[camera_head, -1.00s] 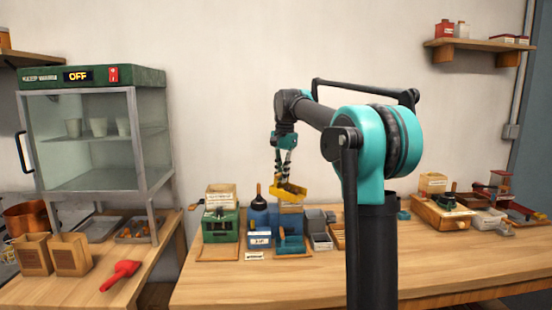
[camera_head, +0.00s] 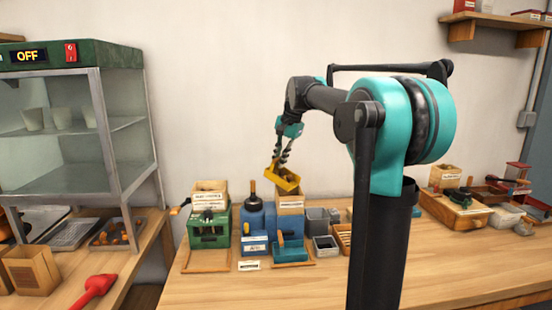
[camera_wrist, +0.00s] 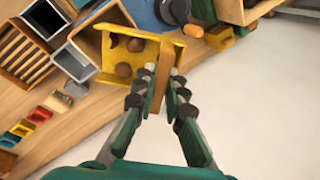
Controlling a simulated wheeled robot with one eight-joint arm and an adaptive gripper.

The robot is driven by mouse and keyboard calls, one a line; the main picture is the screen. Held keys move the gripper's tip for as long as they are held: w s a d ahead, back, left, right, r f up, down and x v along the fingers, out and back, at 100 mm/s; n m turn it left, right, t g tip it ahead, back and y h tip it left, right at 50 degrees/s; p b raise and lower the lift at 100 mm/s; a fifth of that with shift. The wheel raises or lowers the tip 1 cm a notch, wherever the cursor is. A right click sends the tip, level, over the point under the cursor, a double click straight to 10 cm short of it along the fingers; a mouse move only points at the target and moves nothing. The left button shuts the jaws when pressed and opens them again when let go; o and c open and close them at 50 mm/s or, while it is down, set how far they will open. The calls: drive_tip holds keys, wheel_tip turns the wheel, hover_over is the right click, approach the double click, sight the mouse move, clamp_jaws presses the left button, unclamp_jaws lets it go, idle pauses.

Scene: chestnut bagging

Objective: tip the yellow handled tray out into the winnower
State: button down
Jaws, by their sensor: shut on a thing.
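My gripper (camera_head: 279,163) is shut on the yellow handled tray (camera_head: 286,181), holding it in the air. The tray is tilted, its right end lower in the head view.
A green machine (camera_head: 209,233) with a wooden hopper stands left of the blue one. Grey bins (camera_head: 318,221) stand close on its right. A glass warmer cabinet (camera_head: 75,130) and a red scoop (camera_head: 94,290) are at left. The front of the table (camera_head: 240,292) is clear.

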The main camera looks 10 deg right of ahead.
drive_tip(key=shift+s+d+r+t+y, duration=0.55)
drive_tip(key=shift+s+d+t+y, duration=0.25)
drive_tip(key=shift+d+t+y, duration=0.1)
drive_tip(key=shift+s+d+r+t+y, duration=0.25)
drive_tip(key=shift+s+d+t+y, duration=0.35)
drive_tip(key=shift+y, duration=0.1)
drive_tip(key=shift+s+d+r+t+y, duration=0.2)
drive_tip(key=shift+s+d+t+y, duration=0.3)
drive_tip(key=shift+t+y, duration=0.15)
drive_tip(key=w+a+g+h, duration=0.1)
drive_tip(key=w+a+f+g+h, duration=0.1)
drive_tip(key=a+g+h, duration=0.1)
drive_tip(key=w+a+f+g+h, duration=0.1)
drive_tip(key=w+h, duration=0.1)
drive_tip(key=shift+w+a+g, duration=0.1)
drive_tip(key=shift+a+g, duration=0.15)
drive_tip(key=shift+a, duration=0.05)
drive_tip(key=shift+w+a+r+g+h, duration=0.3)
drive_tip(key=shift+w+a+g+h, duration=0.15)
drive_tip(key=shift+g+h, duration=0.25)
drive_tip(key=shift+s, duration=0.1)
